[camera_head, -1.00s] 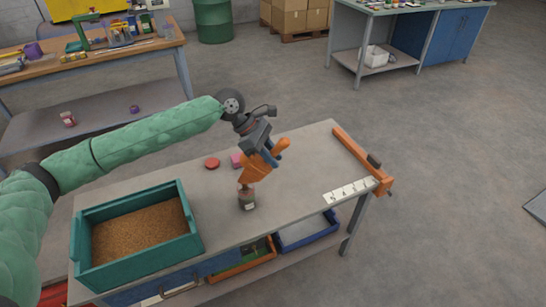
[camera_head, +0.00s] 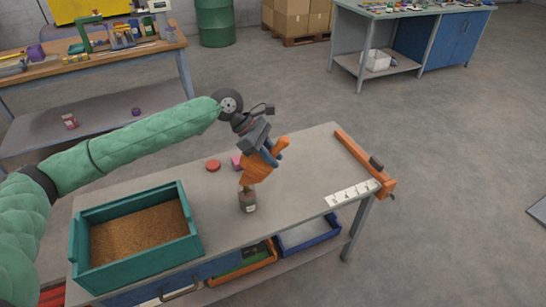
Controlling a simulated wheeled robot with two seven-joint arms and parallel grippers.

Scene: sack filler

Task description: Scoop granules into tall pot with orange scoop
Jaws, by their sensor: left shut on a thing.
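My left gripper (camera_head: 266,151) is shut on the orange scoop (camera_head: 257,170), holding it tilted steeply with its mouth downward. The scoop's lower end is right above a small pot (camera_head: 248,201) with a pale label, standing upright on the workbench (camera_head: 300,190). A brownish patch shows between scoop and pot; I cannot tell whether it is falling granules or the pot's contents. A teal bin (camera_head: 190,250) of brown granules (camera_head: 138,233) stands at the bench's left end. My right gripper is not in view.
A red disc (camera_head: 213,165) and a pink block (camera_head: 236,162) lie behind the pot. An orange clamp bar (camera_head: 358,158) runs along the bench's right edge, near a white numbered strip (camera_head: 352,193).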

